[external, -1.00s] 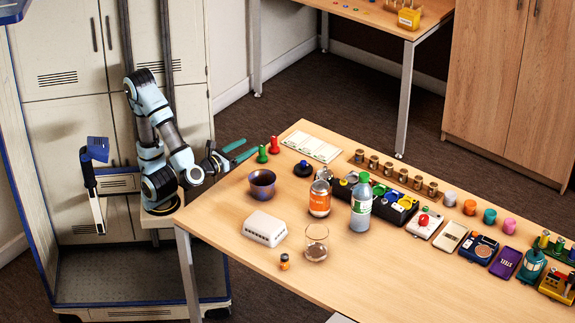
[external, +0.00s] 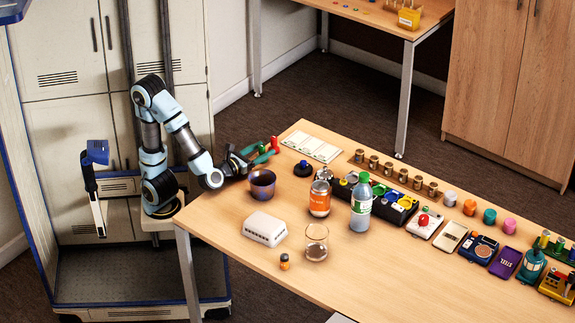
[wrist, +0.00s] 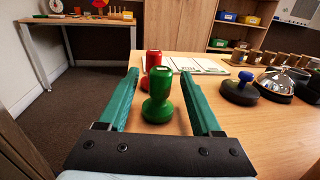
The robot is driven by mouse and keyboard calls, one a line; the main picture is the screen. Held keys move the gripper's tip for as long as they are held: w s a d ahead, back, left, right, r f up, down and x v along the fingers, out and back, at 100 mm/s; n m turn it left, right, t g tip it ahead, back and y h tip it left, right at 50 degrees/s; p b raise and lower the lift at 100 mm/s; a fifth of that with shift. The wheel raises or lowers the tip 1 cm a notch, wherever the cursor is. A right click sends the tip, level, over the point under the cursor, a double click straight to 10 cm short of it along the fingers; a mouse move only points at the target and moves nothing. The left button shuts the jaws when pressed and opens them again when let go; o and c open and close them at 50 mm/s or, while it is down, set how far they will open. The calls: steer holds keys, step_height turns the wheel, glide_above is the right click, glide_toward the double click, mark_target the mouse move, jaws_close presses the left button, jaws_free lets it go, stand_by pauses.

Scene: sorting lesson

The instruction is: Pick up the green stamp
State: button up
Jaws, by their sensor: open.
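The green stamp (wrist: 158,96) stands upright on the table between the two teal fingers of my gripper (wrist: 160,90) in the wrist view. The fingers are open, with a gap on each side of the stamp. A red stamp (wrist: 153,61) stands just behind it. In the external view my gripper (external: 262,151) is low at the table's far left edge, and its fingers mostly hide the green stamp. The red stamp (external: 274,142) shows beside the fingertips there.
A blue-knobbed stamp (wrist: 240,91) and a silver bell (wrist: 277,83) stand to the right in the wrist view. A dark bowl (external: 262,184) stands close to my gripper. The table's left edge is near.

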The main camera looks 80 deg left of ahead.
jaws_close()
stand_by(0.5)
